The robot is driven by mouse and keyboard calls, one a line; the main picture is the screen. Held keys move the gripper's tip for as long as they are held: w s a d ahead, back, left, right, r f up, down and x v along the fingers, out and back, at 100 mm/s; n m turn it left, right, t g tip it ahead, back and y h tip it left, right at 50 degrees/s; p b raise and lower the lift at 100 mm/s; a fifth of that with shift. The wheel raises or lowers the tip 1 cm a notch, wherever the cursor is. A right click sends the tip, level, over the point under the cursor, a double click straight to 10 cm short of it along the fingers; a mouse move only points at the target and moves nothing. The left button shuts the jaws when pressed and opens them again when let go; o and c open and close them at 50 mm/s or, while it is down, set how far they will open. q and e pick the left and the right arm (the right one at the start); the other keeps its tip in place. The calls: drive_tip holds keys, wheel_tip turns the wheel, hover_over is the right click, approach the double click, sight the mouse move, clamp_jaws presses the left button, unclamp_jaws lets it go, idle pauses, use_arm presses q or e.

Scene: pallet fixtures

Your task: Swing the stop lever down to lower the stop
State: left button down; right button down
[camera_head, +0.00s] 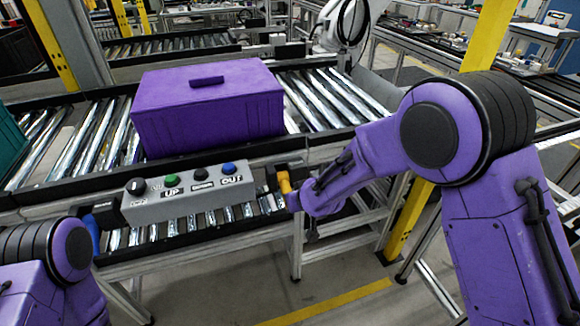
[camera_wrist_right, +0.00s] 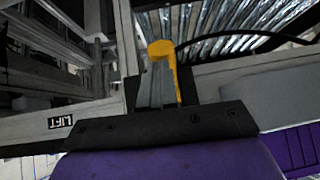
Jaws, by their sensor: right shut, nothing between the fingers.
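A lever with a yellow-orange handle (camera_head: 284,182) stands at the right end of the grey control box, on the near side of the conveyor. A blue lever (camera_head: 92,232) is at the box's left end. No readable label shows which is the stop lever. In the right wrist view the yellow-orange handle (camera_wrist_right: 162,50) is just ahead of my right gripper (camera_wrist_right: 156,85). The fingers are shut and empty, close beside the handle; I cannot tell whether they touch it. In the head view my right wrist partly hides the gripper. My left gripper is outside the view.
The control box (camera_head: 190,198) carries several knobs and buttons. A purple crate (camera_head: 208,112) sits on the roller conveyor behind it. A LIFT label (camera_wrist_right: 60,122) is on the frame in the right wrist view. A yellow post (camera_head: 408,220) stands near my right arm.

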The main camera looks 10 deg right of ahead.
drive_tip(key=shift+s, duration=0.1)
idle(0.4)
drive_tip(key=p+v, duration=0.1)
drive_tip(key=v, duration=0.5)
drive_tip(key=s+f+p+v, duration=0.1)
drive_tip(key=p+v, duration=0.1)
drive_tip(key=v, duration=0.5)
drive_tip(key=shift+s+d+f, duration=0.2)
drive_tip(key=shift+s+d, duration=0.15)
drive_tip(key=shift+s, duration=0.05)
